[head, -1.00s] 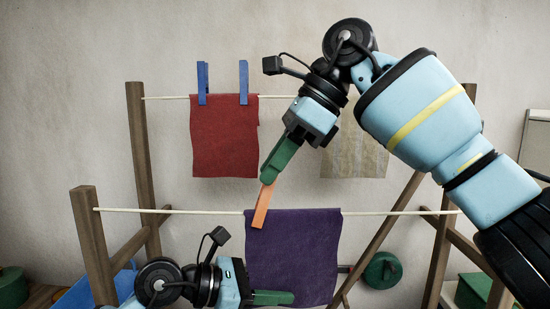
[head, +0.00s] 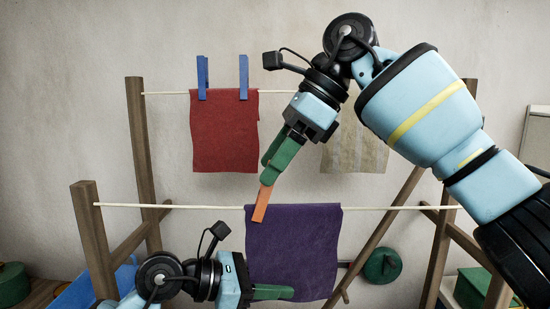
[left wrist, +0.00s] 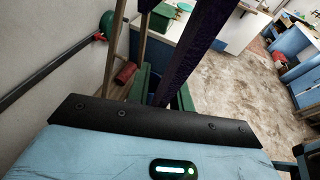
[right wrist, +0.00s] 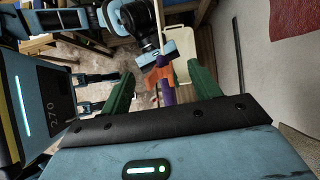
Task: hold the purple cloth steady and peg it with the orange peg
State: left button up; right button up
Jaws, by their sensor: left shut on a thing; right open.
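The purple cloth (head: 300,245) hangs over the front line, and its edge shows as a dark purple strip in the left wrist view (left wrist: 185,50). My left gripper (head: 272,292) is shut on the cloth near its lower left part. The orange peg (head: 262,203) sits at the cloth's top left corner on the front line, tilted. My right gripper (head: 272,170) is open just above the peg. In the right wrist view the orange peg (right wrist: 158,75) lies between the parted green fingers, with the purple cloth (right wrist: 168,95) beyond it.
A red cloth (head: 224,135) hangs on the back line with two blue pegs (head: 243,78). A beige cloth (head: 355,148) hangs behind my right arm. Wooden posts (head: 92,245) hold the lines. A green round lid (head: 382,266) is at the back right.

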pick_arm(q)
jog(key=o, duration=0.8)
jog(key=shift+o, duration=0.2)
